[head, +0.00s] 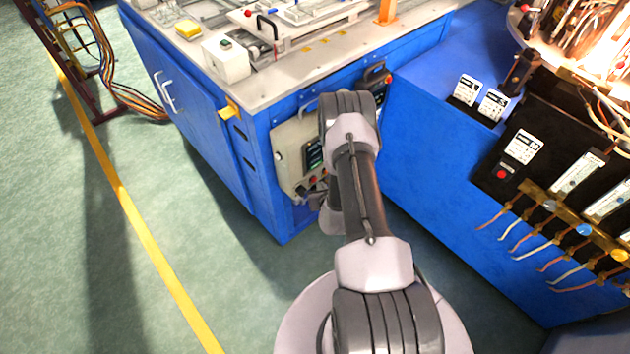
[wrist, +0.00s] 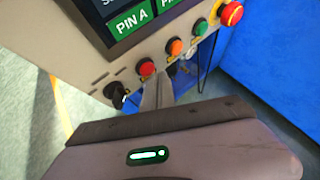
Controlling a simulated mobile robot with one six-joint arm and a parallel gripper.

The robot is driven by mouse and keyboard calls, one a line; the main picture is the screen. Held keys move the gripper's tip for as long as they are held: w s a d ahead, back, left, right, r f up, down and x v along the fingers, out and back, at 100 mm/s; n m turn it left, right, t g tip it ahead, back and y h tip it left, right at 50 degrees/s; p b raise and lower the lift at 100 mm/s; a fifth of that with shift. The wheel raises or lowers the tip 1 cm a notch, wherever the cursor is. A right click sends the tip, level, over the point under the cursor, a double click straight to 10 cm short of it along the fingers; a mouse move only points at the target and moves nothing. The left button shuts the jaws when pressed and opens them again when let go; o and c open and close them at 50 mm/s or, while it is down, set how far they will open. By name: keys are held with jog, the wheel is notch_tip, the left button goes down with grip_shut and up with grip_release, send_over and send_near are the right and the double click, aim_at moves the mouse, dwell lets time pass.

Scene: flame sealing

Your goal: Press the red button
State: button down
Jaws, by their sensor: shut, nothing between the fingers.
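The red button (wrist: 147,68) sits in a row on the lower edge of a pale control panel (wrist: 65,38) in the wrist view. My gripper (wrist: 159,78) is shut and empty. Its fingertips are close beside the red button, on its lower right in the picture, between it and the orange button (wrist: 174,46). I cannot tell whether they touch the panel. In the head view the panel (head: 288,150) is on the front of the blue cabinet, and my arm hides part of it and most of my gripper.
The row also holds a black knob (wrist: 115,94), a green button (wrist: 200,26) and a red mushroom-shaped knob on yellow (wrist: 231,13). A screen (wrist: 112,14) is above. A blue bench (head: 430,150) stands close on the right.

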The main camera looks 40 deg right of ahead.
jog(key=shift+s, duration=0.4)
jog(key=s, duration=0.5)
jog(key=shift+d+p, duration=0.2)
jog(key=shift+p, duration=0.2)
dwell(0.4)
